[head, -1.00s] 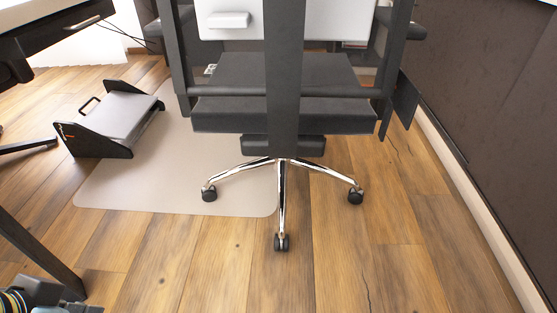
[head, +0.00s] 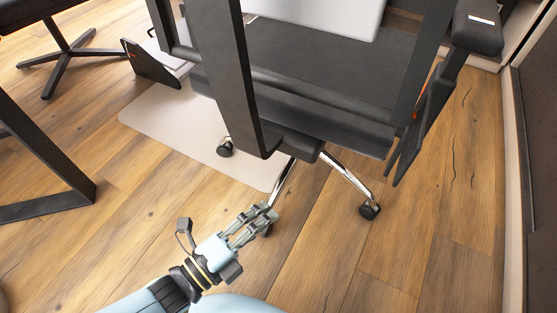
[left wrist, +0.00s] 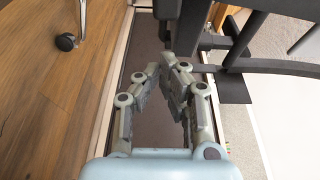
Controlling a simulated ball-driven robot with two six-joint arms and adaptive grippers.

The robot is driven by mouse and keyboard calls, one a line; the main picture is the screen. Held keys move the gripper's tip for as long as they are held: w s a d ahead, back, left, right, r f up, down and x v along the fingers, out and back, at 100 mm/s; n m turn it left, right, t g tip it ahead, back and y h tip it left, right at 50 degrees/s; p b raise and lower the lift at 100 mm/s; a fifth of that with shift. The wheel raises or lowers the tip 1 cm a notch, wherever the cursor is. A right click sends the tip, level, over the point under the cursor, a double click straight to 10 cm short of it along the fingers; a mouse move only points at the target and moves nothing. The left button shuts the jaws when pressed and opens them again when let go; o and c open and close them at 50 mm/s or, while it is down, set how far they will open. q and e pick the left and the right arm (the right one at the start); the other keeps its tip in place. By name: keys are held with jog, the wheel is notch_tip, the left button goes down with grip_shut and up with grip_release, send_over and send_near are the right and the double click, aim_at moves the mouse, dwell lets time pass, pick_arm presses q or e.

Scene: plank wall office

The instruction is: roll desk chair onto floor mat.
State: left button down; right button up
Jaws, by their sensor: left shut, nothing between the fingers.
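The desk chair (head: 330,65) has a dark seat, a black back frame and chrome legs, and stands upright with its back toward me. It straddles the edge of the pale floor mat (head: 175,128). Its left caster (head: 225,147) is on the mat and its right caster (head: 370,211) is on the wood. My left gripper (head: 268,213) is shut and empty, in front of the chair's near leg in the head view, partly hiding a caster. In the left wrist view the gripper (left wrist: 174,66) points toward dark chair parts (left wrist: 245,62); contact cannot be told. My right gripper is not in view.
A black footrest (head: 150,63) stands at the far left of the mat. A dark desk leg (head: 45,150) and a star-shaped base (head: 68,50) are on the left. A dark wall (head: 540,150) borders the right side. Wood floor is clear at the lower right.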

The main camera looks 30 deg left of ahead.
pick_arm(q)
jog(key=w, duration=0.3)
jog(key=b, duration=0.3)
send_near(307, 161)
jog(key=x, duration=0.2)
jog(key=d+x, duration=0.1)
jog(key=x, duration=0.2)
jog(key=shift+w+a+r, duration=0.1)
jog(key=shift+w+a, duration=0.15)
jog(key=shift+w, duration=0.4)
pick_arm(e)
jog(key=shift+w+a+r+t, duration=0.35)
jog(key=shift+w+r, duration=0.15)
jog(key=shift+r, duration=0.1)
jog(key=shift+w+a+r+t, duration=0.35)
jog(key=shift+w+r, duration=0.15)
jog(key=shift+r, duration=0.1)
